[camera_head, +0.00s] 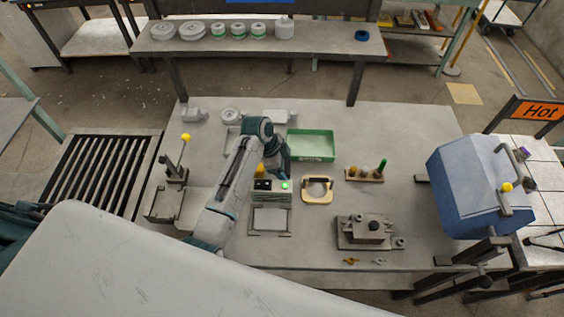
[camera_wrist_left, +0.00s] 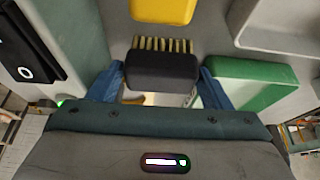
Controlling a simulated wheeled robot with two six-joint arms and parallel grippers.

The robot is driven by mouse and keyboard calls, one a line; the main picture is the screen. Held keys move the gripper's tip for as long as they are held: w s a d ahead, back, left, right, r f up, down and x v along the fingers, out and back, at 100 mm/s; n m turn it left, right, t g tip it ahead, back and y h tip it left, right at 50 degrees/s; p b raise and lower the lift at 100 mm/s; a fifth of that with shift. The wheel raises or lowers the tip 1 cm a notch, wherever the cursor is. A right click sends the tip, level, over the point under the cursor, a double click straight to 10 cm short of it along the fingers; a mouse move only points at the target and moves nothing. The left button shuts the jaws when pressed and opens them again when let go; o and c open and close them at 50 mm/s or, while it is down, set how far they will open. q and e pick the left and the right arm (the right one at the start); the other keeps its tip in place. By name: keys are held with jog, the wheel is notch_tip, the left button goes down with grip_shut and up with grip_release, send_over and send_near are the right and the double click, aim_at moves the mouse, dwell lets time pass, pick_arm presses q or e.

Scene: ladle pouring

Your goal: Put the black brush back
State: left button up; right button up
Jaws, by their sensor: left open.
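The black brush (camera_wrist_left: 162,72) shows in the left wrist view, with its pale bristles toward the top of the picture. My left gripper (camera_wrist_left: 158,90) is open, with one blue finger on each side of the brush. Gaps show beside the brush, and I cannot tell whether either finger touches it. In the head view my left gripper (camera_head: 278,170) is low over the table beside the control box, and its arm hides the brush. My right gripper is not in view.
A yellow object (camera_wrist_left: 163,10) and a green-topped block (camera_wrist_left: 250,85) are close to the left gripper. The control box (camera_head: 271,190) has a lit green button. A green tray (camera_head: 311,157), a cream frame (camera_head: 318,199) and a wooden rack (camera_head: 364,180) stand to the right.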

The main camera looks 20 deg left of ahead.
pick_arm(q)
jog(key=shift+a+r+b, duration=0.15)
jog(key=shift+r+b, duration=0.15)
jog(key=b+v, duration=0.4)
jog(key=v, duration=0.7)
jog(key=shift+r, duration=0.3)
dwell(1.0)
